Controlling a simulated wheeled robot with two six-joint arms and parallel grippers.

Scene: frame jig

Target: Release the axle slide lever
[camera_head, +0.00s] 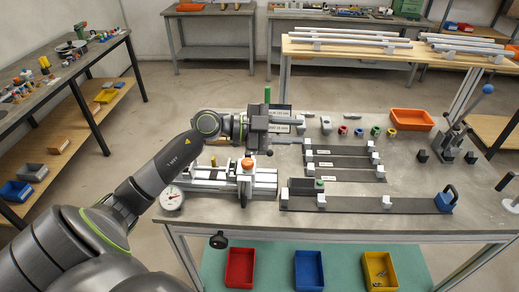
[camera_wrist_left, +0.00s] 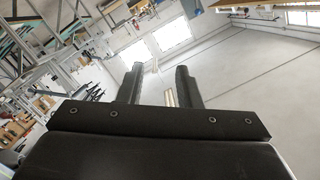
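A white and metal slide fixture (camera_head: 215,179) stands at the left end of the grey workbench. An orange knob (camera_head: 247,163) tops its upright block. A round dial gauge (camera_head: 172,198) sits at its left end. A dark round knob (camera_head: 218,240) shows at the bench's front edge; I cannot tell which part is the axle slide lever. My left gripper (camera_head: 298,130) is above and behind the fixture, pointing right, apart from the orange knob. In the left wrist view its two fingers (camera_wrist_left: 160,78) are apart with nothing between them. My right gripper is not in view.
Dark rails with white blocks (camera_head: 345,162) lie right of the fixture. A long plate with a blue handle (camera_head: 446,198) lies in front of them. An orange tray (camera_head: 411,119) and a lever clamp (camera_head: 455,140) stand further right. Red (camera_head: 240,268), blue (camera_head: 309,270) and yellow bins (camera_head: 379,270) are below.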

